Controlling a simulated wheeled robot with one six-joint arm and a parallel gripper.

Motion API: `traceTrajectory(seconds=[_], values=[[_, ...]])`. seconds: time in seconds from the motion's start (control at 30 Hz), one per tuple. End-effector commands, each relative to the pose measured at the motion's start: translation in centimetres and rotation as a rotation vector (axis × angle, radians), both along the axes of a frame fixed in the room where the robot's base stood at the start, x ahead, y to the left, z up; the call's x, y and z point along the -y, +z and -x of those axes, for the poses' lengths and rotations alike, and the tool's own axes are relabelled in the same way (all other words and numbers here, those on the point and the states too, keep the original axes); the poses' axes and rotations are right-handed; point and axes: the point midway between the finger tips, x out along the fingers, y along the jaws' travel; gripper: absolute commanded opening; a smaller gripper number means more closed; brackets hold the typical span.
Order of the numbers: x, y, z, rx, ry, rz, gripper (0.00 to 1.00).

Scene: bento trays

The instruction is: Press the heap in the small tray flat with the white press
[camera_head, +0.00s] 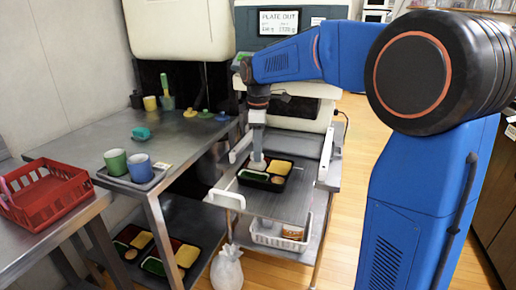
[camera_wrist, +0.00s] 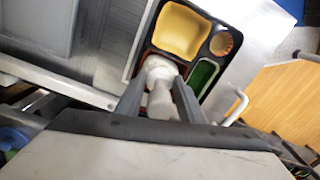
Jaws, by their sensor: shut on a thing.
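My gripper (camera_head: 257,135) points down over the shelf of the middle cart and is shut on the white press (camera_head: 257,162). In the wrist view the press (camera_wrist: 160,85) stands between both fingers, its round end away from me. That end is over or in a reddish compartment (camera_wrist: 148,60) of the black tray (camera_wrist: 207,50); I cannot tell whether it touches. The heap under the press is hidden. The tray's other compartments hold a yellow filling (camera_wrist: 180,30), a green one (camera_wrist: 203,76) and a small brown cup (camera_wrist: 222,42).
The cart shelf (camera_head: 285,203) has a raised white handle (camera_head: 228,200) at left. More filled trays (camera_head: 150,250) sit below.

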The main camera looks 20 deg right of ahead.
Motion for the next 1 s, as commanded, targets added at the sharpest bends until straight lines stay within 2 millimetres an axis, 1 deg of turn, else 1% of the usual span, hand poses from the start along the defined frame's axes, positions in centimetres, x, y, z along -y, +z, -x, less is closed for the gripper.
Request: traceTrajectory(seconds=[0.77, 1.0], values=[[0.0, -1.2, 0.0, 0.0, 0.0, 0.0, 0.09], [0.0, -1.2, 0.0, 0.0, 0.0, 0.0, 0.09]])
